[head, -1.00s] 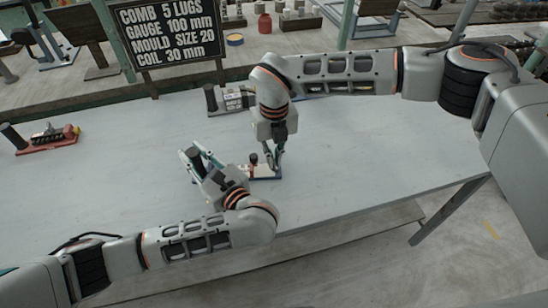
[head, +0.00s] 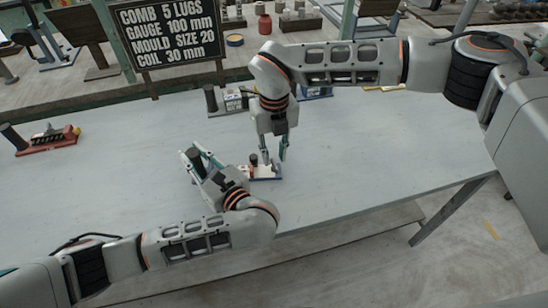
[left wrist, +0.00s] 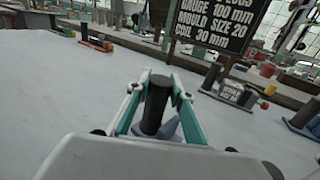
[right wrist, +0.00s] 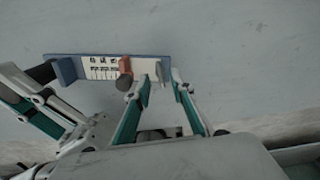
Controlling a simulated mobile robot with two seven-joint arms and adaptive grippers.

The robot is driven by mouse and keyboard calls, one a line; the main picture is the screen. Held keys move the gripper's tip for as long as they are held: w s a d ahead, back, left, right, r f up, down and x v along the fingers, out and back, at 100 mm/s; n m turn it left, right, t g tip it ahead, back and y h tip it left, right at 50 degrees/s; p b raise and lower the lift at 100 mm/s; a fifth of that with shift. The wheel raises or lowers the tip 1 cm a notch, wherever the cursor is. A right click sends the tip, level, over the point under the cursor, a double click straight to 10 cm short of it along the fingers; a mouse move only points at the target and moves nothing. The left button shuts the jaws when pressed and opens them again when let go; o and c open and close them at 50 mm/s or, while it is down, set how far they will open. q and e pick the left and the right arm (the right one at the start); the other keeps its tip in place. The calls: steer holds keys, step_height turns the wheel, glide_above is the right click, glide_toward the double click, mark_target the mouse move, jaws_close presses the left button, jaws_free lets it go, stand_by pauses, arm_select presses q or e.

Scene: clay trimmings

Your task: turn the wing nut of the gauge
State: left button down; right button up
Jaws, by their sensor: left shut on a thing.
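The gauge (head: 268,178) lies on the grey table. In the right wrist view it is a blue base (right wrist: 108,55) with a white marked scale, a red slider (right wrist: 125,65) and a dark round knob (right wrist: 124,83), perhaps the wing nut; its wings cannot be made out. My left gripper (head: 197,160) is shut on the gauge's dark upright handle (left wrist: 155,104) at its left end. My right gripper (right wrist: 160,82) is open and points down over the gauge's right part, one finger close beside the knob. Whether it touches is unclear.
A red comb-like tool (head: 48,141) lies at far left. A grey block tool (head: 228,100) and a blue item (head: 316,93) stand behind my right gripper. A dark sign (head: 168,33) stands at the table's back edge. The table's right side is clear.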

mark_target(274, 163)
step_height(274, 163, up, 10)
steer(key=shift+f, duration=0.15)
stand_by(0.3)
arm_select(q)
steer(key=c, duration=1.7)
jaws_free()
